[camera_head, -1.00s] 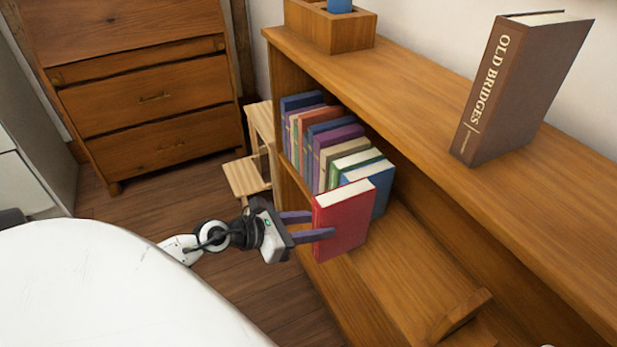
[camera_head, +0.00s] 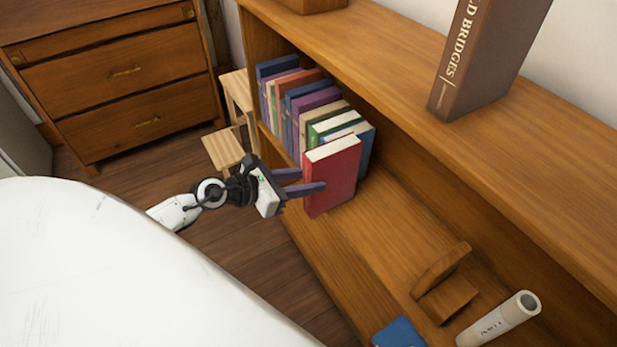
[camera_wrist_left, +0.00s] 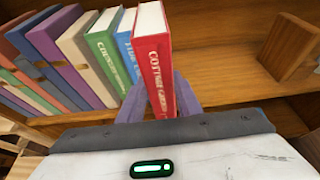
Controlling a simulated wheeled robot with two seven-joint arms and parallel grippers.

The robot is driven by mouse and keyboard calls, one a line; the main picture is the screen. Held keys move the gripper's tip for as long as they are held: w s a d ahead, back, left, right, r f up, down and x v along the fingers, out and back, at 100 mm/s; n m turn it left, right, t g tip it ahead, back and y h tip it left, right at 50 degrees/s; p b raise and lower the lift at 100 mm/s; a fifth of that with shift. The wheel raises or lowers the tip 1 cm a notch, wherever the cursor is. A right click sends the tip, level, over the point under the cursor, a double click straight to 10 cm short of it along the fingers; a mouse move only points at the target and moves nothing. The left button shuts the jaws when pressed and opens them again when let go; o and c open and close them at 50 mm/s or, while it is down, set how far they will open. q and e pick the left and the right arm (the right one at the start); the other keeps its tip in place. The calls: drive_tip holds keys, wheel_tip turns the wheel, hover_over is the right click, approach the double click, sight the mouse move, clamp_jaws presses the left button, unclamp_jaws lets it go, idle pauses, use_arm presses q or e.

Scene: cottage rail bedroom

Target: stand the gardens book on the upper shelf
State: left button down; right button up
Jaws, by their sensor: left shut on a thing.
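The red book (camera_head: 333,177) stands upright at the near end of a row of books on the shelf under the bookcase top. In the left wrist view its spine (camera_wrist_left: 160,78) reads "COTTAGE" and a partly hidden word that looks like "GARDENS". My left gripper (camera_head: 312,184) is shut on the red book from the spine side, one finger on each face. A blue book (camera_head: 367,150) stands just behind it, close beside it. I cannot tell whether the red book's base touches the shelf board (camera_head: 350,240). My right gripper is not in view.
A wooden bookend (camera_head: 447,290) stands farther along the shelf, with bare board between. A white cylinder (camera_head: 497,322) and a blue object (camera_head: 398,334) are at the bottom edge. A brown "Old Bridges" book (camera_head: 485,55) stands on the bookcase top (camera_head: 540,150).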

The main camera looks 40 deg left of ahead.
use_arm(q)
drive_tip(key=shift+w+r, duration=0.1)
drive_tip(key=shift+r, duration=0.1)
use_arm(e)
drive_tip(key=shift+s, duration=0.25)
use_arm(q)
drive_tip(key=c, duration=1.2)
unclamp_jaws()
drive_tip(key=shift+f, duration=0.3)
drive_tip(key=s+f+b+v, duration=0.1)
drive_tip(key=f+b+v, duration=0.1)
drive_tip(key=v, duration=1.5)
drive_tip(key=shift+a, duration=0.25)
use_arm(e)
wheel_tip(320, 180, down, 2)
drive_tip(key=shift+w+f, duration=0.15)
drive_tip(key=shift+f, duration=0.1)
use_arm(q)
drive_tip(key=shift+f, duration=0.15)
